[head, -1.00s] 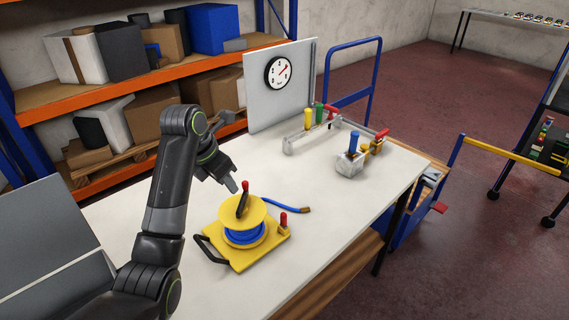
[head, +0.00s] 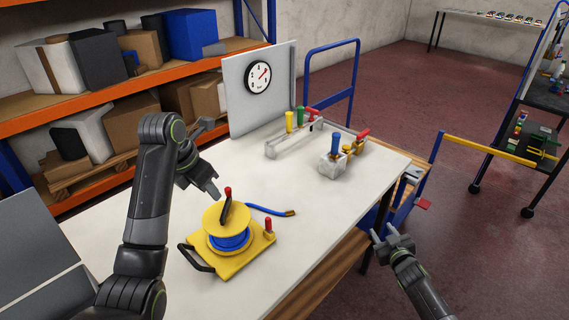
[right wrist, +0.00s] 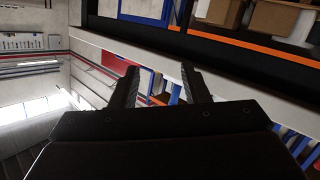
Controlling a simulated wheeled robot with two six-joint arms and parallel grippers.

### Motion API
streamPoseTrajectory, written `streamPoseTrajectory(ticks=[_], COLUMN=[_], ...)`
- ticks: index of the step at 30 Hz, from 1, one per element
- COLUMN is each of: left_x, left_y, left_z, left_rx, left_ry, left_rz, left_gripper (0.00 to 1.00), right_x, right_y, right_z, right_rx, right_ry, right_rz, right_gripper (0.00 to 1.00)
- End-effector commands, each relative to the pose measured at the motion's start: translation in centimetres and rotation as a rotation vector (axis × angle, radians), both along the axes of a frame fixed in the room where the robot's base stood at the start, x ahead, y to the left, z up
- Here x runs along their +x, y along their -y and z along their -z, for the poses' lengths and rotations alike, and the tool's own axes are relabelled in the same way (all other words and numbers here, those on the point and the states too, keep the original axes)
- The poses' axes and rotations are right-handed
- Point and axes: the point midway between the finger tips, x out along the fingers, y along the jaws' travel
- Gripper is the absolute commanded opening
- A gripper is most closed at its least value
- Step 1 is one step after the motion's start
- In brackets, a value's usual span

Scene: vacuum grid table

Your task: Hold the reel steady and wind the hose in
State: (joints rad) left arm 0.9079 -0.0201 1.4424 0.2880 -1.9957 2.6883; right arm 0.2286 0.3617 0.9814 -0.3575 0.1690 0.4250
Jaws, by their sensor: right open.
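The yellow reel (head: 212,217) sits on a yellow base plate (head: 235,266) on the white table in the head view. Blue hose (head: 229,242) is wound around it, and a free length (head: 265,208) runs right to a brass end (head: 290,213). A black handle (head: 192,257) is on the base's left. My left gripper (head: 214,193) is just left of the knob, apparently not around it; its jaw gap is unclear. My right gripper (head: 392,238) is open and empty, beyond the table's right edge.
Valve blocks with coloured handles (head: 333,157) and a panel with a gauge (head: 258,77) stand at the table's back. A blue trolley (head: 352,85) is behind the table's right side. The table (head: 300,190) is clear right of the hose.

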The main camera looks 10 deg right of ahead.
Motion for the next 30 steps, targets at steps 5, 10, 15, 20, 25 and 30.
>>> streamPoseTrajectory(ticks=[5,10,15,20,25,30], left_x=[0.0,0.0,0.0,0.0,0.0,0.0], left_y=[0.0,0.0,0.0,0.0,0.0,0.0], left_z=[0.0,0.0,0.0,0.0,0.0,0.0], left_rx=[0.000,0.000,0.000,0.000,0.000,0.000], left_ry=[0.000,0.000,0.000,0.000,0.000,0.000], left_rz=[0.000,0.000,0.000,0.000,0.000,0.000], left_gripper=[0.36,0.36,0.36,0.36,0.36,0.36], right_x=[6.0,11.0,16.1,19.3,21.2,21.6], right_y=[-1.3,-2.4,-2.9,-3.1,-4.4,-7.1], right_z=[-9.4,-18.3,-24.9,-25.4,-23.7,-21.7], right_rx=[-0.007,-0.043,-0.146,-0.272,-0.396,-0.515], right_ry=[0.178,0.313,0.317,0.145,-0.091,-0.338], right_rz=[-0.057,-0.079,-0.011,0.058,0.045,-0.063], right_gripper=[0.42,0.42,0.42,0.42,0.42,0.42])
